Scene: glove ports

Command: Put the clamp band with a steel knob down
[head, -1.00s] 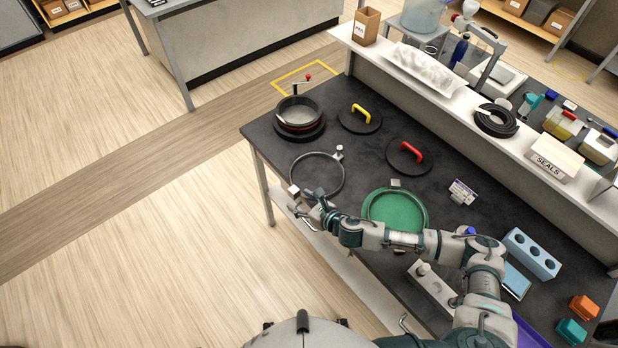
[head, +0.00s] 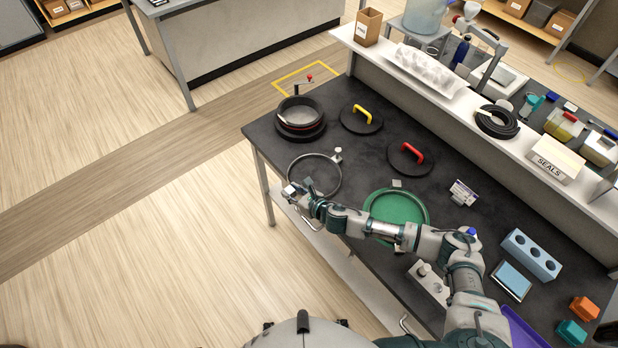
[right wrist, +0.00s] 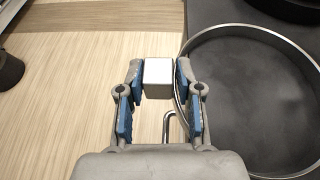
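The clamp band (head: 341,178) is a thin dark grey metal ring by the left edge of the black bench. A pale block stands at its far side. Its steel knob (right wrist: 158,76), a bright square block, lies between the fingers of my right gripper (head: 297,191) (right wrist: 159,80). Both blue-padded fingers close on the knob's two sides. The band (right wrist: 240,27) appears right of the gripper in the right wrist view, its near side slightly past the bench edge. Whether it touches the bench top cannot be told. My left gripper is out of view.
A dark round vessel (head: 299,117) stands behind the band. Lids with a yellow handle (head: 362,113) and a red handle (head: 410,153) lie to its right. A green round dish (head: 424,210) lies under my right forearm. Bare bench lies between band and lids.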

